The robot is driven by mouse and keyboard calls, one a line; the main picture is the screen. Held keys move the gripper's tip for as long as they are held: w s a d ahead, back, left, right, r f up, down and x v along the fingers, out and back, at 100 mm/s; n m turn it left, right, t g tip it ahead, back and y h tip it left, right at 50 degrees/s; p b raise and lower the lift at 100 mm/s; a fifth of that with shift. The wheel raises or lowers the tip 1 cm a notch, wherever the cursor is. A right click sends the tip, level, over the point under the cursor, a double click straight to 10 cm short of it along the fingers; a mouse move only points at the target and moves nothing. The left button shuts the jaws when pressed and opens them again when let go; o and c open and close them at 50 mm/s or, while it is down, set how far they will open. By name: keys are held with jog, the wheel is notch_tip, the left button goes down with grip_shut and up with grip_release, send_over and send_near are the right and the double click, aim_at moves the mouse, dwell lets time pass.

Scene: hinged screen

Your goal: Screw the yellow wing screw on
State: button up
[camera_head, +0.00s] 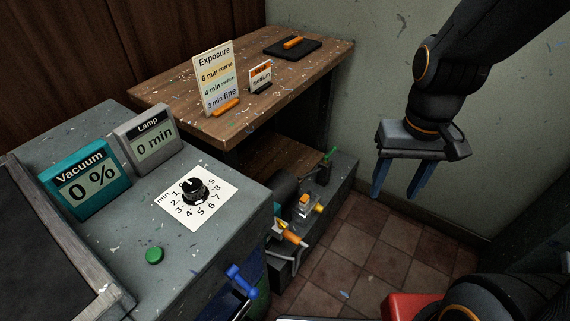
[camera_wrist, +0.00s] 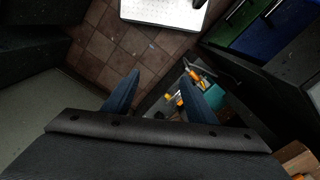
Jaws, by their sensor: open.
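My gripper (camera_head: 395,194) hangs in the air at the right of the head view, its two blue fingers apart and nothing between them. In the wrist view the fingers (camera_wrist: 162,76) are also spread and empty. Low beside the grey cabinet, a small yellow part (camera_head: 319,208) shows on the dark low unit (camera_head: 340,186). An orange-and-yellow fitting (camera_head: 291,237) shows nearer the cabinet. Small yellow and orange parts (camera_wrist: 170,98) also show near the right finger in the wrist view. They are too small to tell which is the yellow wing screw. My gripper is apart from them.
The grey cabinet (camera_head: 120,250) carries a dial (camera_head: 195,190), a green button (camera_head: 154,255), and Vacuum (camera_head: 88,182) and Lamp (camera_head: 148,139) displays. A blue handle (camera_head: 242,280) juts from its front. A wooden table (camera_head: 180,87) stands behind. Tiled floor (camera_head: 375,238) is open below my gripper.

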jog(key=w+a+f+n, duration=0.3)
jog(key=w+a+f, duration=0.25)
jog(key=w, duration=0.25)
jog(key=n+p, duration=0.2)
jog(key=n, duration=0.7)
send_over(281, 222)
notch_tip(281, 222, down, 24)
jog(key=shift+r, duration=0.15)
notch_tip(281, 222, down, 9)
jog(key=b, duration=0.6)
jog(key=shift+f, duration=0.2)
jog(key=shift+c, duration=0.3)
jog(key=shift+r, duration=0.2)
jog(key=c, duration=0.4)
grip_shut()
jog(key=m, duration=0.5)
jog(key=shift+m, duration=0.4)
jog(key=m, duration=1.1)
jog(key=shift+c, duration=2.4)
grip_release()
jog(key=shift+d+m, duration=0.1)
jog(key=shift+m, duration=0.3)
jog(key=o, duration=0.4)
